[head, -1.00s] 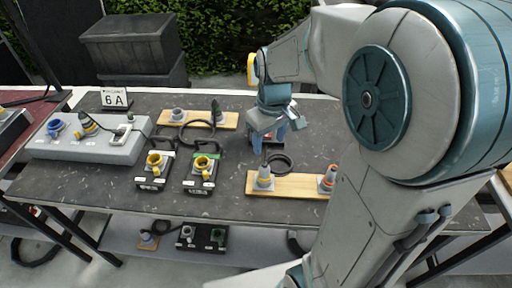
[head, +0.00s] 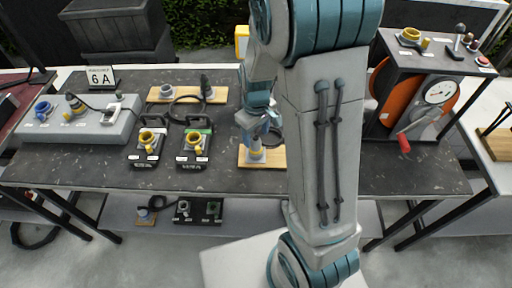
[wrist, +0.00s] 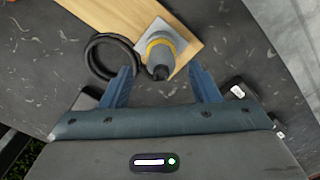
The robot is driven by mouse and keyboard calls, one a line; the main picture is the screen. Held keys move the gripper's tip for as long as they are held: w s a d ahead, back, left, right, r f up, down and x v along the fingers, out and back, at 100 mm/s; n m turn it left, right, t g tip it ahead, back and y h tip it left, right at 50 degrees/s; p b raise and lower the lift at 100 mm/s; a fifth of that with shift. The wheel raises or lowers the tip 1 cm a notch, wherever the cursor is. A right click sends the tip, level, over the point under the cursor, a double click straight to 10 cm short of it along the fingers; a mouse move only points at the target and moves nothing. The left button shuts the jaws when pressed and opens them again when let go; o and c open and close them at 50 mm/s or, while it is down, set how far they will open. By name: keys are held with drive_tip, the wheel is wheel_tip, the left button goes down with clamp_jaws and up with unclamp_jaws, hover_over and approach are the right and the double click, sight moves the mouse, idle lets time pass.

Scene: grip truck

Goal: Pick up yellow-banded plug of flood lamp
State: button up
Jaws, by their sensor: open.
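A grey plug with a yellow band (wrist: 159,46) stands at the end of a wooden board in the wrist view, its dark cable end toward me. It also shows in the head view (head: 256,149) on the board (head: 274,160). My gripper (wrist: 165,86) is open, its two blue fingers one on each side of the plug's near end, with no visible grip on it. In the head view my gripper (head: 257,128) is just above the plug. My arm hides the board's right part. Whether this plug belongs to the flood lamp cannot be told.
A black cable loop (wrist: 106,58) lies close beside the left finger. Two boxes with yellow sockets (head: 148,143) stand to the left on the dark table. A rear board (head: 188,95) holds more plugs. A cable reel (head: 432,95) stands at the right.

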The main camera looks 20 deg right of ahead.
drive_tip(key=shift+a+f+p, duration=0.1)
drive_tip(key=shift+f+p, duration=0.2)
drive_tip(key=shift+f, duration=1.65)
drive_tip(key=c, duration=1.1)
drive_tip(key=shift+r, duration=0.15)
drive_tip(key=shift+w+r, duration=0.1)
drive_tip(key=shift+r, duration=0.4)
drive_tip(key=r, duration=0.1)
drive_tip(key=r+b, duration=0.1)
drive_tip(key=r, duration=0.1)
drive_tip(key=shift+s+r, duration=0.1)
drive_tip(key=shift+s, duration=0.2)
drive_tip(key=s+r+b, duration=0.1)
drive_tip(key=s+r, duration=0.5)
drive_tip(key=s, duration=0.5)
drive_tip(key=shift+s+a+r+p, duration=0.1)
drive_tip(key=shift+r+p, duration=1.25)
drive_tip(key=shift+r, duration=0.55)
drive_tip(key=shift+a+r+p, duration=0.1)
drive_tip(key=shift+r+p, duration=1.2)
drive_tip(key=shift+r, duration=0.6)
